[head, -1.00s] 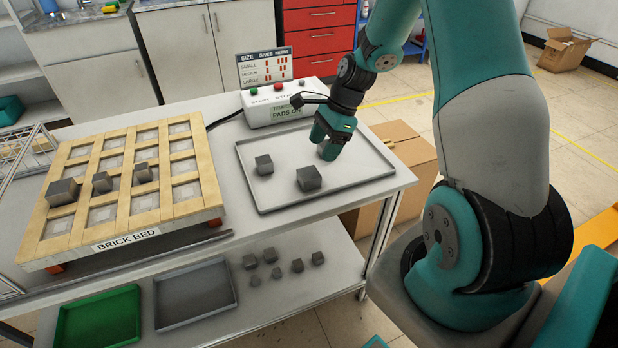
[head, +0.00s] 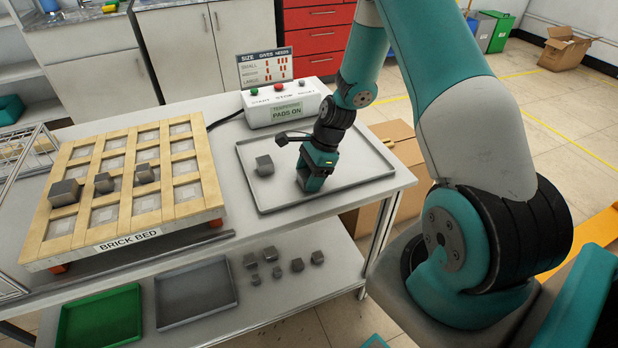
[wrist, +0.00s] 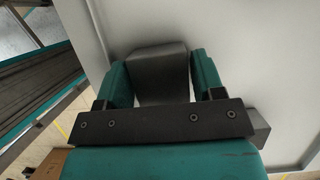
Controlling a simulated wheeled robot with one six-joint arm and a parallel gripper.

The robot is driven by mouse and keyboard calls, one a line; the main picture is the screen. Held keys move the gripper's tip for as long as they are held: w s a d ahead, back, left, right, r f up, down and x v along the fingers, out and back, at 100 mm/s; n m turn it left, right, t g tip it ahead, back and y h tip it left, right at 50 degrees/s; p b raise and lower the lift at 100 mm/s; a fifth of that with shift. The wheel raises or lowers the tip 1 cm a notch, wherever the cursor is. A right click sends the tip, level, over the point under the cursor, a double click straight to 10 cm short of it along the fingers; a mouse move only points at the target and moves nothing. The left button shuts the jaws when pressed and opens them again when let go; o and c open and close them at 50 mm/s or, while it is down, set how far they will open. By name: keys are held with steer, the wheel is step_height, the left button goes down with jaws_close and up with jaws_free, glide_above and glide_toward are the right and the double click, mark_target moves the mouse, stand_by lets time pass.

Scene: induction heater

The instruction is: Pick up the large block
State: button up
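The large block, a dark grey cube, lies between the two teal fingers of my gripper in the wrist view (wrist: 160,75). Almost no gap shows on either side of it, and I cannot tell whether the fingers press on it. A smaller grey block (head: 264,165) sits in the tray to the left of my gripper. Part of a grey block (wrist: 260,126) also shows at the right of my gripper in the wrist view.
The shallow grey tray (head: 365,172) has free room on its right. A brick bed (head: 125,246) with several blocks stands to the left. A control box (head: 283,106) stands behind the tray. Several small blocks (head: 297,265) and two bins (head: 100,317) are on the shelf below.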

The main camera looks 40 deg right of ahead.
steer(key=c, duration=1)
steer(key=shift+r, duration=0.1)
